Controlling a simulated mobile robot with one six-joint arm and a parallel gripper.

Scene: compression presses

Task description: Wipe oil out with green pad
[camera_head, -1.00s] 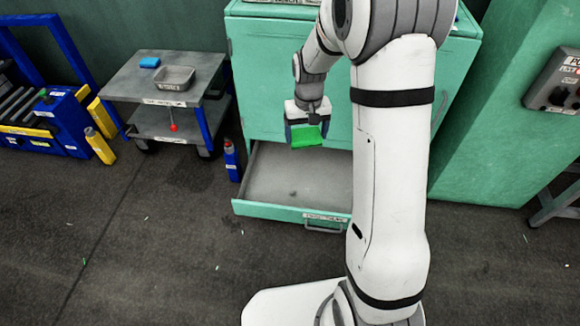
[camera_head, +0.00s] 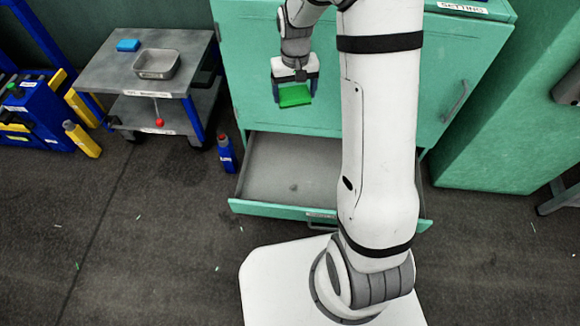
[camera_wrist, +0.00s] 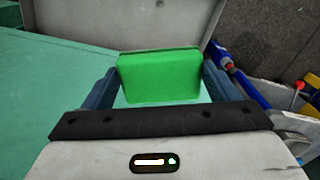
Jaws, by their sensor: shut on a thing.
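My gripper (camera_head: 294,88) is shut on the green pad (camera_head: 295,96). In the head view it hangs in front of the green cabinet, above the open drawer (camera_head: 290,211). In the wrist view the pad (camera_wrist: 159,76) sits between the two blue fingers, with the grey drawer surface behind it. The drawer's grey floor shows a small dark spot (camera_head: 293,187); I cannot tell whether it is oil. My arm hides the right part of the drawer.
A grey cart (camera_head: 100,78) at the left bears a metal tray (camera_head: 157,64) and a blue block (camera_head: 128,45). A blue bottle (camera_head: 226,155) stands on the floor left of the drawer. A yellow bottle (camera_head: 83,140) stands near the cart. The floor in front is mostly clear.

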